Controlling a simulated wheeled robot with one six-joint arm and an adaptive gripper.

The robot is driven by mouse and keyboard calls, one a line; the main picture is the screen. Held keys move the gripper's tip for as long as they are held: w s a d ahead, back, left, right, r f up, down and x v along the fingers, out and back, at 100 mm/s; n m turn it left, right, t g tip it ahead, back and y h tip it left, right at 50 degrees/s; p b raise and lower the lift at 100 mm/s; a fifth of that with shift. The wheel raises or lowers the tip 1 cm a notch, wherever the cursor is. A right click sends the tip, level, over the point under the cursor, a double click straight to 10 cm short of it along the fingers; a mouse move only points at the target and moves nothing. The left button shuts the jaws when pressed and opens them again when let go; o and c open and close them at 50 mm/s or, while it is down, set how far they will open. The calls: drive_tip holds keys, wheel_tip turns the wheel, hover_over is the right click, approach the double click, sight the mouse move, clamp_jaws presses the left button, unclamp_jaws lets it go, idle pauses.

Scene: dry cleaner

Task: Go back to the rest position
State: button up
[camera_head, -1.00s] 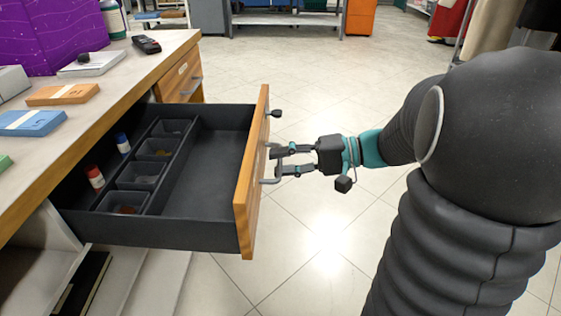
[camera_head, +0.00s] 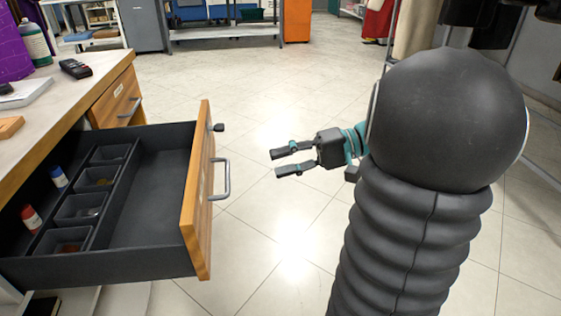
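My gripper (camera_head: 274,163) is in the middle of the view, with its two fingers apart and nothing between them. It points left toward the open drawer (camera_head: 155,262) and is clear of the drawer's metal handle (camera_head: 226,180), with a gap of floor showing between them. The drawer stands pulled out from the wooden counter (camera_head: 118,62). It has a wooden front and a dark inside with several small compartments, and it holds a red-and-white bottle (camera_head: 32,219) and a blue-and-white bottle (camera_head: 59,177). My dark arm fills the right side.
On the counter are a black handheld device (camera_head: 75,68), a green bottle (camera_head: 36,42) and an orange block (camera_head: 10,126). The tiled floor (camera_head: 300,90) is open beyond my gripper. An orange cabinet (camera_head: 296,20) and hanging clothes (camera_head: 380,20) are at the back.

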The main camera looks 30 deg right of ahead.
idle(0.3)
drive_tip(key=s+f+m+g+h+p, duration=0.1)
drive_tip(key=s+f+m+g+h, duration=0.15)
drive_tip(key=f+h, duration=0.3)
drive_tip(key=s+f+m+g+h+p, duration=0.1)
drive_tip(key=s+f+m+h, duration=0.1)
drive_tip(key=s+f+h, duration=0.3)
drive_tip(key=s+a+r+n+t+h+p, duration=0.4)
drive_tip(key=a+r+n, duration=0.4)
drive_tip(key=a+r, duration=0.1)
drive_tip(key=shift+s+r, duration=0.2)
drive_tip(key=shift+r, duration=0.5)
drive_tip(key=shift+a, duration=0.1)
